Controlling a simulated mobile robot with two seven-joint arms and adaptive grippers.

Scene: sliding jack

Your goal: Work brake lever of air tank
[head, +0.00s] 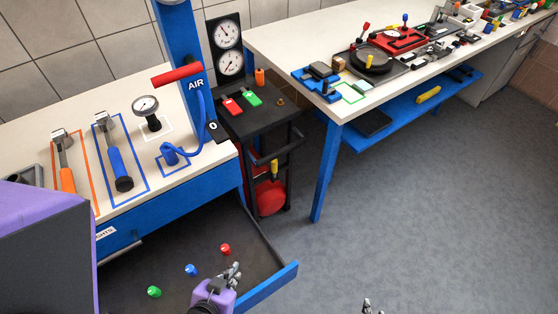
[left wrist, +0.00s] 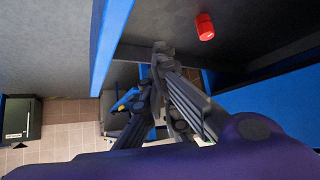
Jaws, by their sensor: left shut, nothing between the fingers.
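A red round tank (head: 271,199) sits low in a black cart (head: 262,122), partly hidden by the cart's frame. A small yellow handle (head: 275,168) stands just above the tank; I cannot tell whether it is the brake lever. My left gripper (head: 236,268) is shut and empty over the open drawer, left of and nearer than the tank, apart from it. In the left wrist view its closed fingers (left wrist: 162,50) show near a red cap. Only the tip of my right gripper (head: 368,306) shows at the bottom edge; its jaws are unclear.
The open drawer (head: 275,285) has a blue front and holds green, blue and red (head: 225,249) caps. A red (head: 232,106) and a green (head: 250,97) piece lie on the cart top beneath two gauges (head: 229,47). Workbenches stand left and behind; the floor at right is clear.

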